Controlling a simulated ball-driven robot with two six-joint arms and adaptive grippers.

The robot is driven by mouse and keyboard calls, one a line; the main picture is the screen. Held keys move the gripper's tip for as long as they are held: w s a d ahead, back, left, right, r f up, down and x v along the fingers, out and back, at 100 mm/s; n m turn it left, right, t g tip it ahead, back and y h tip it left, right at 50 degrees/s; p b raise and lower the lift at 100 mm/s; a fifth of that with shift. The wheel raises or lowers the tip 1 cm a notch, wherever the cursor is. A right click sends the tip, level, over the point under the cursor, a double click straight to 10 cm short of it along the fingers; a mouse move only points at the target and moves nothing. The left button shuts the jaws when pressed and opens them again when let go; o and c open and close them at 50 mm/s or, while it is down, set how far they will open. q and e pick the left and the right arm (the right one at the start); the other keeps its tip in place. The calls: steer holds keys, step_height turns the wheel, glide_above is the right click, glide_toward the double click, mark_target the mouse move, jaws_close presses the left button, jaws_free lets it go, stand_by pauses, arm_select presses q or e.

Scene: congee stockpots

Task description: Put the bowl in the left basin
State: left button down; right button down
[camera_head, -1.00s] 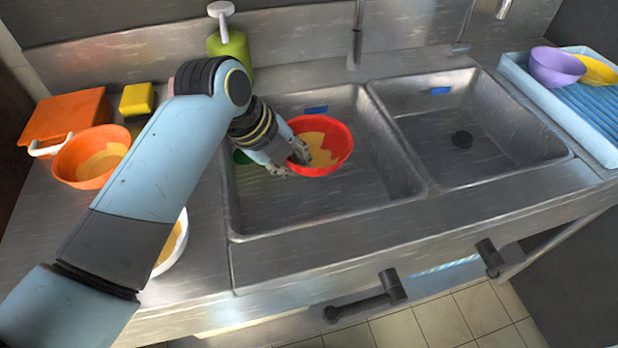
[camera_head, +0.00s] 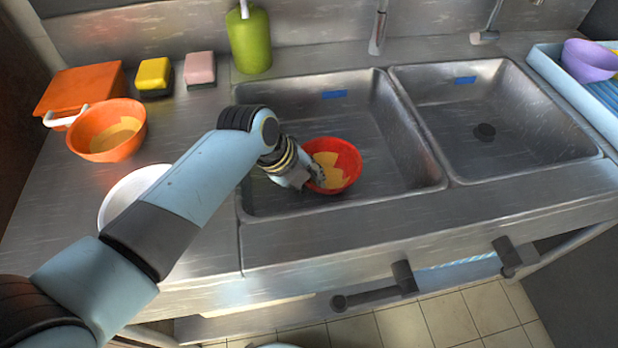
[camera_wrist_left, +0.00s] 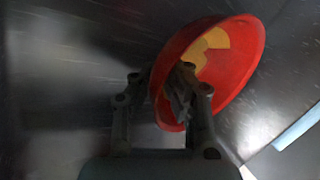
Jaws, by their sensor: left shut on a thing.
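A red bowl (camera_head: 346,182) with yellow residue inside is within the left basin (camera_head: 392,150), near its front. My left gripper (camera_head: 313,180) is shut on the bowl's left rim. The left wrist view also shows the bowl (camera_wrist_left: 240,75) tilted, with its rim between the fingers of my left gripper (camera_wrist_left: 168,88). I cannot tell whether the bowl's base touches the basin floor. My right gripper is not in view.
The right basin (camera_head: 530,125) is empty apart from its drain. An orange bowl (camera_head: 90,143), a white bowl (camera_head: 120,200), a yellow sponge (camera_head: 153,74), a pink sponge (camera_head: 199,66) and a green soap bottle (camera_head: 250,42) stand left and behind. A blue rack (camera_head: 560,80) is at right.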

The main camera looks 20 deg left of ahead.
arm_select(q)
steer(key=shift+f, duration=0.1)
steer(key=c, duration=1.4)
jaws_free()
steer(key=shift+s+a+r, duration=0.1)
steer(key=shift+a+r, duration=0.05)
steer(key=shift+r, duration=0.4)
steer(key=p+v, duration=0.1)
steer(key=v, duration=1)
steer(key=shift+s, duration=0.1)
